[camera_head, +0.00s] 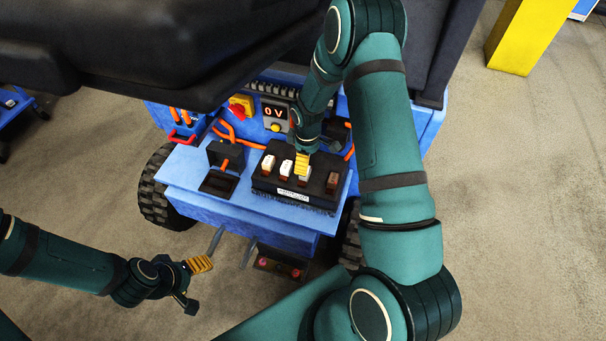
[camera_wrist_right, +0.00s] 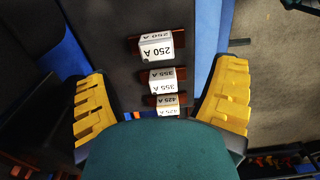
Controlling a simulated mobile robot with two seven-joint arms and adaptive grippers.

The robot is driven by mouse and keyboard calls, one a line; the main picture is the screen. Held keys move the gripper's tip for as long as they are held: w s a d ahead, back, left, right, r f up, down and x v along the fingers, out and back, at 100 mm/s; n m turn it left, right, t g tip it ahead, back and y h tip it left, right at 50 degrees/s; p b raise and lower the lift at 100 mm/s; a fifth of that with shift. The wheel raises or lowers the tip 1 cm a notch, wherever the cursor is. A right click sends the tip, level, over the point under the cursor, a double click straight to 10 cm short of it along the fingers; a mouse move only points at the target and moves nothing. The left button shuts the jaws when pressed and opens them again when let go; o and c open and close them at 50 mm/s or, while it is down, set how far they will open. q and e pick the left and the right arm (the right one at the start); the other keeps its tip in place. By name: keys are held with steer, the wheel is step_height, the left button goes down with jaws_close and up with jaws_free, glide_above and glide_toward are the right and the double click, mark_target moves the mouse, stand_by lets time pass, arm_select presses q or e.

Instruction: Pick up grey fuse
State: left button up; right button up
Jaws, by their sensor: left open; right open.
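Several fuses stand in a row on a black block (camera_head: 318,198). The greyish fuse (camera_head: 304,175) sits right of two white ones, partly covered by my right gripper (camera_head: 303,162). In the right wrist view, fuses marked 250 A (camera_wrist_right: 157,46), 355 A (camera_wrist_right: 163,80) and 425 A (camera_wrist_right: 167,105) lie between the spread yellow fingers of my right gripper (camera_wrist_right: 162,100). I cannot tell which of these is the grey one. The right gripper is open, with nothing held. My left gripper (camera_head: 194,283) is open and empty, low at the left over the floor.
The block rests on a blue vehicle's shelf (camera_head: 190,170). A black box (camera_head: 225,154) with orange cables stands left of it. A "0 V" display (camera_head: 274,112) is behind. A dark seat (camera_head: 170,50) overhangs the back left. A yellow post (camera_head: 530,35) stands far right.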

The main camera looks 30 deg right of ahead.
step_height(320, 180, down, 3)
steer(key=shift+f, duration=0.1)
steer(key=shift+w+f+b, duration=0.2)
steer(key=shift+f+b, duration=0.05)
steer(key=shift+f, duration=1.1)
steer(key=shift+w+f+b, duration=0.2)
steer(key=shift+f, duration=1.1)
steer(key=c, duration=1.1)
